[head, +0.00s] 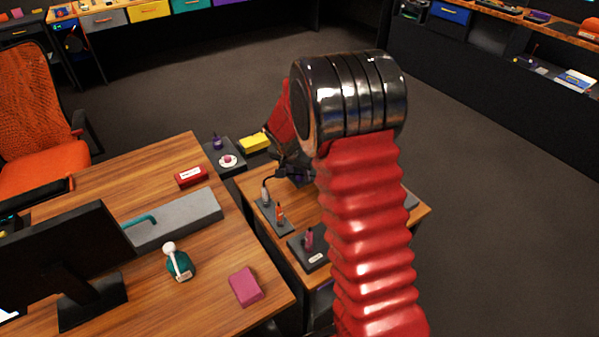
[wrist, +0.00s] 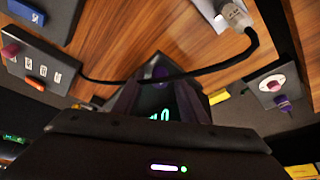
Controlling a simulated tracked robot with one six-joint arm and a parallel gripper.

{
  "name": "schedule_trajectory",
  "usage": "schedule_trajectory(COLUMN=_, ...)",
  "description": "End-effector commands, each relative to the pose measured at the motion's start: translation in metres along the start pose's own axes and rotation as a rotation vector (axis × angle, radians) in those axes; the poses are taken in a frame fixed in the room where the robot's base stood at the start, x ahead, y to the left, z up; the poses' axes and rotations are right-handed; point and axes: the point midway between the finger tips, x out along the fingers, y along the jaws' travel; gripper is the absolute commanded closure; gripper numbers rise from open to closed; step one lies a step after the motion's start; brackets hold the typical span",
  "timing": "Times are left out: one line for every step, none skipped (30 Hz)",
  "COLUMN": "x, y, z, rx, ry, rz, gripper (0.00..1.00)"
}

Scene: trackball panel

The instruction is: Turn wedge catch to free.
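My gripper (head: 294,172) is a dark shape over the small wooden table in the head view, partly behind my arm. In the wrist view its dark fingers (wrist: 160,85) point up the picture, with a small purple spot at their tips; I cannot tell whether they touch it or how far apart they are. I cannot make out for sure which part is the wedge catch. A dark panel (head: 318,259) with an upright magenta piece (head: 309,238) and a pale label stands near the table's front. Another panel (wrist: 268,100) carries a purple knob and a pink knob on a white disc.
A grey plug (wrist: 235,15) with a black cable (wrist: 215,66) crosses the wrist view near my fingers. The larger desk (head: 215,270) holds a monitor, grey box and teal bottle. Open floor (head: 480,200) lies to the right.

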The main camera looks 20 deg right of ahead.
Motion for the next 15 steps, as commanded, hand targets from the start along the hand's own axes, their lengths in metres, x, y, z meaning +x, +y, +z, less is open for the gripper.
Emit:
schedule_trajectory(x=0.0006, y=0.0000, z=-0.0001, rx=0.000, ry=0.000, rz=0.000, gripper=0.61)
schedule_trajectory(x=0.0006, y=-0.0001, z=-0.0001, rx=0.000, ry=0.000, rz=0.000, gripper=0.61)
schedule_trajectory(x=0.0006, y=-0.0001, z=-0.0001, rx=0.000, ry=0.000, rz=0.000, gripper=0.61)
schedule_trajectory(x=0.0005, y=-0.0001, z=-0.0001, rx=0.000, ry=0.000, rz=0.000, gripper=0.61)
schedule_trajectory(x=0.0005, y=-0.0002, z=-0.0001, rx=0.000, ry=0.000, rz=0.000, gripper=0.61)
schedule_trajectory(x=0.0004, y=-0.0002, z=0.0000, rx=0.000, ry=0.000, rz=0.000, gripper=0.61)
schedule_trajectory(x=0.0004, y=-0.0002, z=0.0000, rx=0.000, ry=0.000, rz=0.000, gripper=0.61)
schedule_trajectory(x=0.0004, y=-0.0002, z=0.0000, rx=0.000, ry=0.000, rz=0.000, gripper=0.63)
schedule_trajectory(x=0.0003, y=-0.0002, z=0.0000, rx=0.000, ry=0.000, rz=0.000, gripper=0.66)
schedule_trajectory(x=0.0003, y=-0.0002, z=0.0001, rx=0.000, ry=0.000, rz=0.000, gripper=0.68)
schedule_trajectory(x=0.0003, y=-0.0003, z=0.0001, rx=0.000, ry=0.000, rz=0.000, gripper=0.70)
schedule_trajectory(x=0.0003, y=-0.0003, z=0.0002, rx=0.000, ry=0.000, rz=0.000, gripper=0.73)
schedule_trajectory(x=0.0003, y=-0.0003, z=0.0002, rx=-0.001, ry=0.000, rz=0.000, gripper=0.75)
schedule_trajectory(x=0.0003, y=-0.0003, z=0.0002, rx=-0.001, ry=0.000, rz=0.000, gripper=0.77)
schedule_trajectory(x=0.0002, y=-0.0003, z=0.0002, rx=-0.001, ry=0.000, rz=0.000, gripper=0.80)
